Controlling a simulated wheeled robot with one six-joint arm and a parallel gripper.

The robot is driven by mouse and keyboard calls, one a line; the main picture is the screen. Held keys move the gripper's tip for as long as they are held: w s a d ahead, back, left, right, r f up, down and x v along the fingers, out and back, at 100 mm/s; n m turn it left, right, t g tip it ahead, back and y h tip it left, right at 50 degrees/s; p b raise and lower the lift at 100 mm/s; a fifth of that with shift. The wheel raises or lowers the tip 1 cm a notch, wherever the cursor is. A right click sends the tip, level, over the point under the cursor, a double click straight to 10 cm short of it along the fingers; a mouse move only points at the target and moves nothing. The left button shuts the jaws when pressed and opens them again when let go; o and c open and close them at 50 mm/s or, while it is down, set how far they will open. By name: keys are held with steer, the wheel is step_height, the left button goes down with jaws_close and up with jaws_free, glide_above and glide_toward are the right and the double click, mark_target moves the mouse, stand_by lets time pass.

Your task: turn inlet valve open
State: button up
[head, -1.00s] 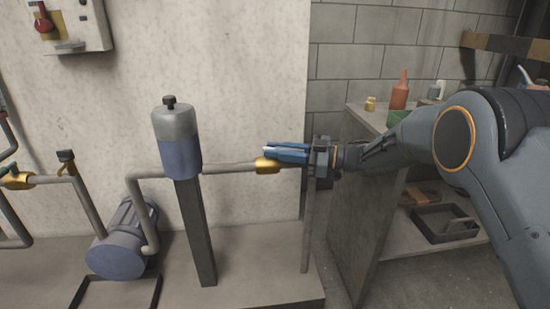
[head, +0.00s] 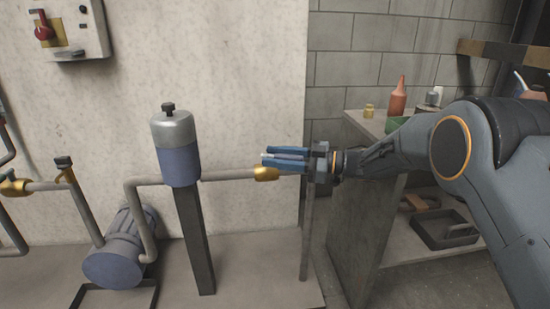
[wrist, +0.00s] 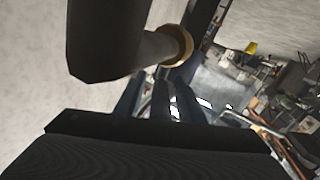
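A brass valve fitting (head: 266,173) sits at the right end of the horizontal pipe. My gripper (head: 273,158) is just above and to its right, pointing left. Its two blue fingers stand apart, with a pale narrow piece showing between their tips; I cannot tell whether this is a valve handle. In the wrist view the fingers (wrist: 160,98) lie below a brass ring (wrist: 176,45) on a thick dark pipe end. Another brass valve (head: 14,187) is at the far left, cut near the edge. Which valve is the inlet is not marked.
A blue and grey canister (head: 178,163) on a dark post and a blue pump (head: 115,262) stand left of my gripper. A control box (head: 80,30) is on the wall. At right is a bench (head: 365,122) with bottles. Open space lies before the wall.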

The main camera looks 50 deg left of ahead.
step_height(320, 180, up, 10)
steer(key=shift+f+p, duration=0.1)
steer(key=shift+p, duration=1)
